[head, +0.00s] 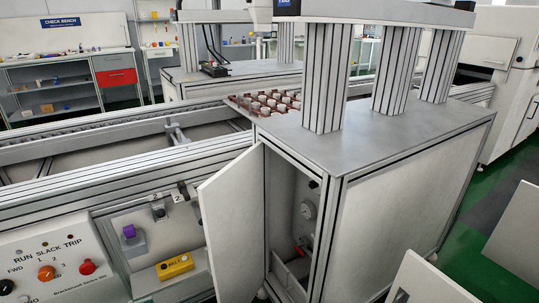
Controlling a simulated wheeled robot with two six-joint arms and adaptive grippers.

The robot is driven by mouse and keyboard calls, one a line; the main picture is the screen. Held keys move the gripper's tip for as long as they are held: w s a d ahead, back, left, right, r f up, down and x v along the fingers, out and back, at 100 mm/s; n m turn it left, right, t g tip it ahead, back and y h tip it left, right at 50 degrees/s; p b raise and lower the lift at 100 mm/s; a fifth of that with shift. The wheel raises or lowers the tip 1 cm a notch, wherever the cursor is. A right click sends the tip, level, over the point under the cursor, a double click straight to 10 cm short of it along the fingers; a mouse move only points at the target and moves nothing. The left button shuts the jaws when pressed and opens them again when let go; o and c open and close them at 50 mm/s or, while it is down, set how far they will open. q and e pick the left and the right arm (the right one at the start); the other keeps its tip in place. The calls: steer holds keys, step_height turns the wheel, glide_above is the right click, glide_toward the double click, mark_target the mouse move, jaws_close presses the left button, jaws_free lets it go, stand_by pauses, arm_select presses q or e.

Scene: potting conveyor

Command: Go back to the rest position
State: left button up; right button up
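Neither of my grippers shows in the head view, so I cannot see whether they hold anything. A grey metal cabinet (415,190) with an aluminium frame stands right of the middle. Its white door (232,215) stands open towards the left. Inside the cabinet I see a round gauge-like part (308,209) and a small red part (300,250) low down.
A control panel (55,270) with red and orange knobs is at the lower left. A yellow box (175,266) sits beside it. The conveyor (90,160) runs behind. White panels (430,281) stand at the lower right. Green floor (470,238) shows right of the cabinet.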

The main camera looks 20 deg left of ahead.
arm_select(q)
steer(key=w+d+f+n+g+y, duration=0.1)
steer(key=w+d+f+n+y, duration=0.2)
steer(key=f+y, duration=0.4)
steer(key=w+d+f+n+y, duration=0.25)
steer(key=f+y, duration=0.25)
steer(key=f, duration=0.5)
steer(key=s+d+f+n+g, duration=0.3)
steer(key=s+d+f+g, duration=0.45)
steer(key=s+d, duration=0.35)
arm_select(e)
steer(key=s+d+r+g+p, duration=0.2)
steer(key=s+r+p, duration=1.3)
steer(key=p, duration=1.3)
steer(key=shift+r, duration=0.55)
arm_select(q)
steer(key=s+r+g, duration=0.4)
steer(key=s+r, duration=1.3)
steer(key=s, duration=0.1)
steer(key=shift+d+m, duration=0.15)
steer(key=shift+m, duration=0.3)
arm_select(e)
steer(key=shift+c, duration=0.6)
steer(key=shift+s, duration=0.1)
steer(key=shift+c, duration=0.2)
